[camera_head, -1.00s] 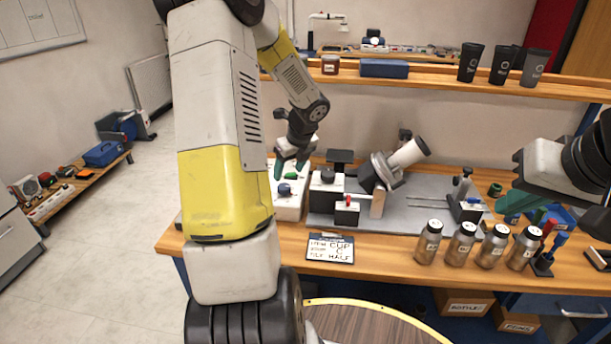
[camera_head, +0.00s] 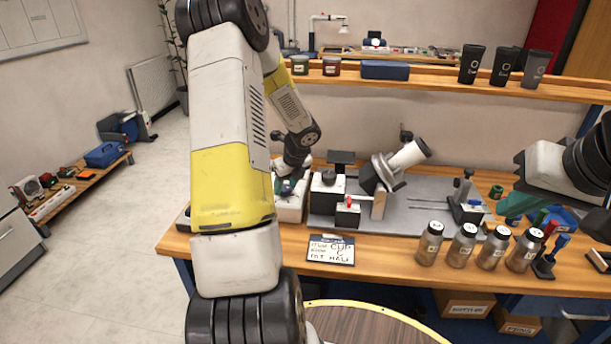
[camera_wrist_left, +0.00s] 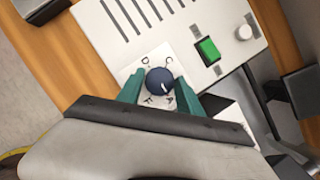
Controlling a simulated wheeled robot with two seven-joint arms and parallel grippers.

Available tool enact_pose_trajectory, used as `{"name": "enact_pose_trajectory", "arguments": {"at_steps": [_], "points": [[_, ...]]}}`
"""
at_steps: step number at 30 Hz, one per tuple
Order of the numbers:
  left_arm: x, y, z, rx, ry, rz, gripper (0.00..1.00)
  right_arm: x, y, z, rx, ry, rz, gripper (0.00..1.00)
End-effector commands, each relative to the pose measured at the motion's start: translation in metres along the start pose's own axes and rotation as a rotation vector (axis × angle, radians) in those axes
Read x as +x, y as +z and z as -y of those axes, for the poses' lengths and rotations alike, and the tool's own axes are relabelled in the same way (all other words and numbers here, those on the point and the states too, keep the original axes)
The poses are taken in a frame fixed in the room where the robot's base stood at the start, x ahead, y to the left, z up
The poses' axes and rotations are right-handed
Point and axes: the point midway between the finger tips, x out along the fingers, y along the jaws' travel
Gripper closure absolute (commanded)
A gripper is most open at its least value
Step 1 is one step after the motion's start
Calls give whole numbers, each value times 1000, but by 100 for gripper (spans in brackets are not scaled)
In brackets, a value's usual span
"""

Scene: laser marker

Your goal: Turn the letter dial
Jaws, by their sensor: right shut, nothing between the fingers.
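The letter dial is a dark blue round knob (camera_wrist_left: 159,81) on a white plate with letters D, C, A and F around it. Its white mark points to the lower right, towards the A. The dial sits on a white control box (camera_head: 289,212) at the left of the bench. My left gripper (camera_wrist_left: 159,78) is over the plate with a green finger on each side of the knob. The fingers look open around it; contact is unclear. My right gripper (camera_head: 514,204) is shut and empty at the right of the bench.
A green switch (camera_wrist_left: 208,49) and a white knob (camera_wrist_left: 243,32) are on the same box. The marking machine (camera_head: 402,166) stands to the right. An order card (camera_head: 331,250) reads CUP, C, HALF. Several bottles (camera_head: 462,244) stand at the front right.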

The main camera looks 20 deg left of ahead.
Motion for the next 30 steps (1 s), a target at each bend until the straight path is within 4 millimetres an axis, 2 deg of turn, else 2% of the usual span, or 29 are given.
{"name": "enact_pose_trajectory", "arguments": {"at_steps": [1,6,17,30], "points": [[0,0,0,0,0,0,69,0,0,0,0,0,0,100],[0,0,0,0,0,0,100,0,0,0,0,0,0,100],[0,0,2,-57,23,0,100,0,0,0,0,0,0,100],[0,0,4,-380,157,-1,100,0,0,0,0,0,0,100]]}}
